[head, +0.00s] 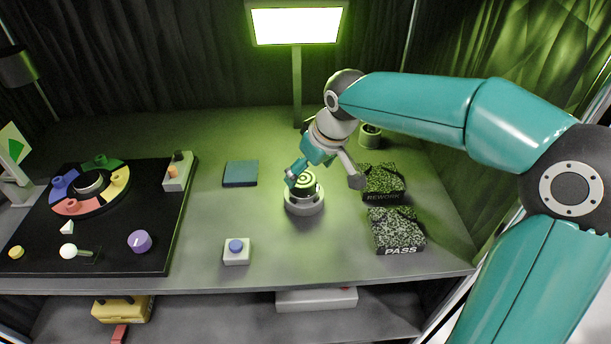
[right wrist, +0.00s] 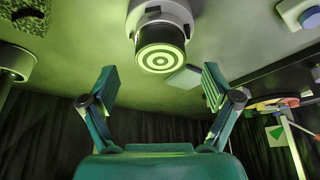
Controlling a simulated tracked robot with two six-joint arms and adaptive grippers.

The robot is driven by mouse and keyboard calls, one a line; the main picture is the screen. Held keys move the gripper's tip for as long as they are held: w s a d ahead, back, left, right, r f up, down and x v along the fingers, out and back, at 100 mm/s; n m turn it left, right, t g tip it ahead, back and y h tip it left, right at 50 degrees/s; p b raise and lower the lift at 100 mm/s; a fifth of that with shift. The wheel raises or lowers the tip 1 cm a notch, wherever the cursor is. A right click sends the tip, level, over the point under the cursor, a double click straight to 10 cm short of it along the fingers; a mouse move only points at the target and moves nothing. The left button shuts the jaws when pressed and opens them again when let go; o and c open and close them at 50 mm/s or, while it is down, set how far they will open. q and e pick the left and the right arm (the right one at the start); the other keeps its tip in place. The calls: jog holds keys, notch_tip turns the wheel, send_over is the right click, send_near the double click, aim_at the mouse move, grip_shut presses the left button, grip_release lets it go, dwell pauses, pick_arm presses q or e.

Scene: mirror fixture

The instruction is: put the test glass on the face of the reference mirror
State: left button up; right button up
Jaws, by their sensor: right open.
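A dark round disc with bright green rings on its top (head: 305,184) stands in a white round holder (head: 304,207) at the middle of the bench. It looks like the test glass lying on the reference mirror; I cannot make out the seam between the two. In the right wrist view the ringed face (right wrist: 160,60) and the white holder (right wrist: 161,14) show upright in line. My right gripper (head: 322,178) is open, with its fingers on either side of the disc in the head view. In the right wrist view the open gripper (right wrist: 160,82) has nothing between its fingertips. My left gripper is out of view.
A PASS tray (head: 399,250) and a REWORK tray (head: 384,198) lie to the right. A blue-green pad (head: 240,173) and a blue-button box (head: 236,252) are to the left. A black board (head: 110,258) with coloured parts fills the left side. A lit lamp (head: 296,25) stands behind.

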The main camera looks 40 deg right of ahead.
jog(key=v, duration=0.8)
jog(key=shift+r, duration=0.15)
